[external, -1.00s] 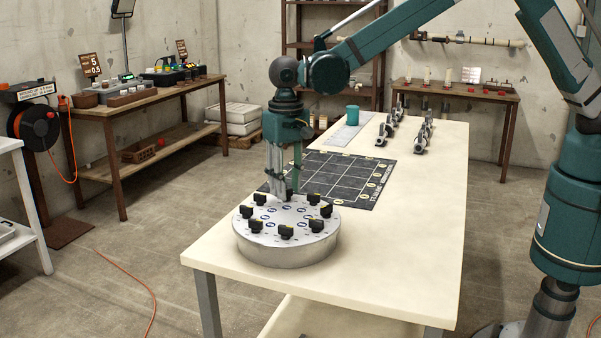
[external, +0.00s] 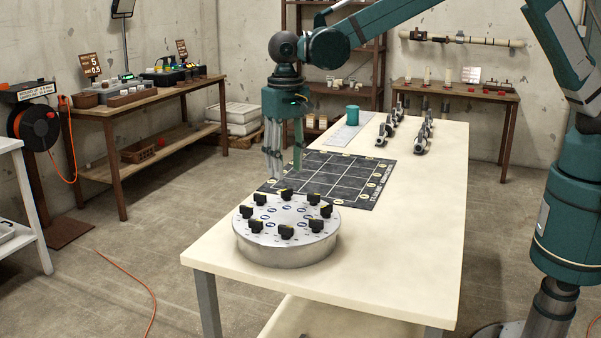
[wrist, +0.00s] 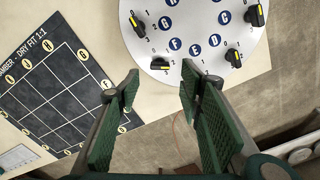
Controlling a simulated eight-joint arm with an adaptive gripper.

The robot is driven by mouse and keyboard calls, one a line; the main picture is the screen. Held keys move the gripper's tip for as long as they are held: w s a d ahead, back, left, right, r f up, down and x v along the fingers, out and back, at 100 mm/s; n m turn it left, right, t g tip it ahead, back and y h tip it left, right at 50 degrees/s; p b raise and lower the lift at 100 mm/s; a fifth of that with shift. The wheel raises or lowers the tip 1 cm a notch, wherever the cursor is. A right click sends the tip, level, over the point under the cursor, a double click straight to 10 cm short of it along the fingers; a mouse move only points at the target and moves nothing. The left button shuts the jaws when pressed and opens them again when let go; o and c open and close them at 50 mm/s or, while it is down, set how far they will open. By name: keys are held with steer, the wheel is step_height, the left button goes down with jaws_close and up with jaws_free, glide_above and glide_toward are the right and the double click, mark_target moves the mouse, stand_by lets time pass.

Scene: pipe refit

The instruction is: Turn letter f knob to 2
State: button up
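A round silver disc (external: 287,250) on the table carries a ring of several black knobs with yellow pointer marks. Blue letter badges sit inside the ring. In the wrist view the letter F badge (wrist: 176,43) shows near the disc's lower edge, with the letter F knob (wrist: 160,64) just outside it. My gripper (external: 286,165) hangs above the disc's far side, fingers apart and empty. In the wrist view its fingertips (wrist: 160,76) frame the F knob from either side, without visible contact.
A dark gridded mat (external: 320,180) lies behind the disc on the cream table (external: 400,250). A teal cylinder (external: 352,115) and several grey clamp-like fixtures (external: 420,140) stand farther back. The table right of the disc is clear.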

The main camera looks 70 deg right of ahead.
mark_target(288, 189)
steer(key=shift+r, duration=3)
steer(key=shift+d, duration=0.1)
steer(key=s+d+r+n+t, duration=0.1)
steer(key=s+d+r, duration=0.5)
steer(key=d, duration=0.3)
steer(key=s+d+r+n+t, duration=0.1)
steer(key=s+d+r, duration=0.45)
steer(key=d, duration=0.35)
steer(key=s+d+r+n+t, duration=0.1)
steer(key=s+d+r, duration=0.5)
steer(key=d, duration=0.3)
steer(key=s+d+f+n+t, duration=0.1)
steer(key=s+d+f, duration=0.1)
steer(key=s+d, duration=0.3)
steer(key=s+d+f+n+t, duration=0.1)
steer(key=s+d, duration=0.5)
steer(key=s, duration=0.7)
steer(key=s+d+f+n+t, duration=0.1)
steer(key=s+d+f, duration=0.3)
steer(key=s, duration=0.5)
steer(key=shift+s+d+t, duration=0.25)
steer(key=shift+d+t, duration=0.35)
steer(key=shift+d, duration=0.45)
